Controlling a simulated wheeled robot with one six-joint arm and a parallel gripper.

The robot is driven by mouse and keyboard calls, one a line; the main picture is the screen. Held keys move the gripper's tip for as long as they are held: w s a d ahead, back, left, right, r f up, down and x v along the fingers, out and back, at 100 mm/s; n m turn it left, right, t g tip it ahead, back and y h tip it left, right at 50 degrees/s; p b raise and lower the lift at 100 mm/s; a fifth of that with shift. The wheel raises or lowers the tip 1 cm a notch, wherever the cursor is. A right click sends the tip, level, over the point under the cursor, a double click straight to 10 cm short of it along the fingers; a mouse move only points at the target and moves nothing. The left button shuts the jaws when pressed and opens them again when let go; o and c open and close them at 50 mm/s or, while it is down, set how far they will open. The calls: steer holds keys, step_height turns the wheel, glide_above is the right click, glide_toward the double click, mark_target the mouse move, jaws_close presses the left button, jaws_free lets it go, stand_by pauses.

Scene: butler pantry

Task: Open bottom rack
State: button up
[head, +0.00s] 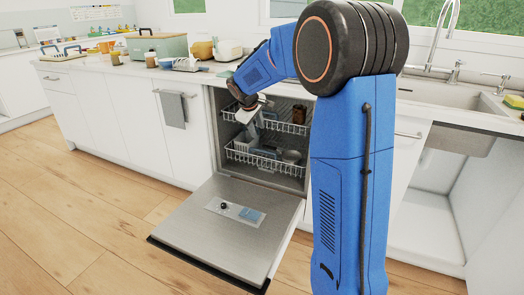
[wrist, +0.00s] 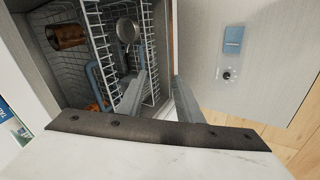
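The dishwasher stands open, its door (head: 228,226) folded down flat. The bottom rack (head: 262,164) is a white wire basket, mostly inside the cavity, with dishes in it. In the wrist view its front wire wall (wrist: 150,45) runs up the picture. My gripper (wrist: 160,85) has its two grey fingers apart, with the bottom rack's front wires between or just beyond their tips; I cannot tell if they touch. In the head view my gripper (head: 247,118) hangs in front of the upper rack, pointing down, its fingertips hard to make out.
The upper rack (head: 287,126) holds a brown item (head: 299,114) and sits above the bottom rack. The door carries a detergent panel (head: 236,212). Cabinets with a grey towel (head: 173,109) are to the left, an open sink bay to the right. The wooden floor before the door is clear.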

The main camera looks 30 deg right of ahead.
mark_target(263, 151)
steer(key=w+d+f+n+h, duration=0.1)
steer(key=w+d+f, duration=0.2)
steer(key=w+f, duration=0.4)
steer(key=w+d+f+n, duration=0.1)
steer(key=w+d+f, duration=0.25)
steer(key=w, duration=0.45)
steer(key=x, duration=1.1)
steer(key=a+x, duration=0.1)
steer(key=x, duration=0.5)
steer(key=shift+w+d+f, duration=0.25)
steer(key=shift+f, duration=0.2)
steer(key=shift+c, duration=0.3)
jaws_close()
